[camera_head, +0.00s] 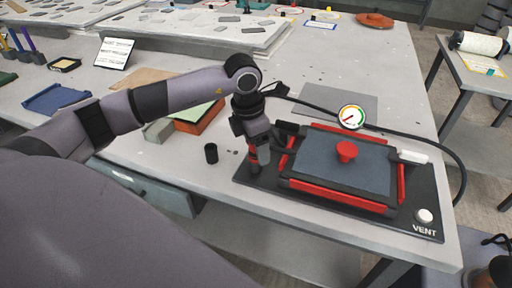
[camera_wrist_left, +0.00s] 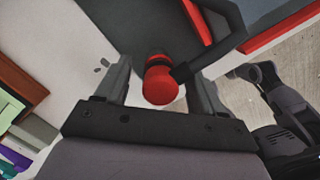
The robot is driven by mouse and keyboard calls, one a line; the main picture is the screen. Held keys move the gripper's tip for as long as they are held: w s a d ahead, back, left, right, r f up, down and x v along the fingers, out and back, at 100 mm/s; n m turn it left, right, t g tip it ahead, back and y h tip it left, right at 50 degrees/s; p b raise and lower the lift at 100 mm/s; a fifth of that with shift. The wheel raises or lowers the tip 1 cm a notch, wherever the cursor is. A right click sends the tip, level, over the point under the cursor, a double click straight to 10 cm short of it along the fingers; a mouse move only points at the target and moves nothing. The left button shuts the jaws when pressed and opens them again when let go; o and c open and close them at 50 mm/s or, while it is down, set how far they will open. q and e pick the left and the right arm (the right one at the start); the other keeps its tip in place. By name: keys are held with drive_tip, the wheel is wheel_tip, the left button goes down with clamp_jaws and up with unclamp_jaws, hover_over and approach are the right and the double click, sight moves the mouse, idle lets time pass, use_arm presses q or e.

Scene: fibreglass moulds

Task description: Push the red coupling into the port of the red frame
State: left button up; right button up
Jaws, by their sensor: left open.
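The red frame (camera_head: 299,187) lies on a black base plate beside my left gripper, with a grey slab and a red knob in it. My left gripper (camera_head: 258,165) points down at the left end of that plate. The red coupling (camera_wrist_left: 161,84) shows between its two fingers (camera_wrist_left: 160,85) in the left wrist view. The fingers are open, with a gap on the left of the coupling; I cannot tell whether the right finger touches. The port is not clearly visible. A dark jointed part (camera_wrist_left: 270,90) at the right of the wrist view may be my right arm; its gripper is unclear.
A gauge (camera_head: 351,117) stands behind the frame, and a black hose (camera_head: 452,150) loops round to the right. A white VENT button (camera_head: 424,216) is at the plate's right corner. A small black cup (camera_head: 211,153) stands left of the gripper.

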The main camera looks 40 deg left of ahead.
use_arm(q)
drive_tip(key=shift+f, duration=0.5)
drive_tip(key=c, duration=1.1)
drive_tip(key=shift+r, duration=0.15)
wheel_tip(320, 180, up, 20)
drive_tip(key=shift+f+b, duration=0.1)
drive_tip(key=shift+b, duration=0.25)
wheel_tip(320, 180, down, 13)
drive_tip(key=shift+f+p, duration=0.1)
drive_tip(key=shift+p, duration=0.9)
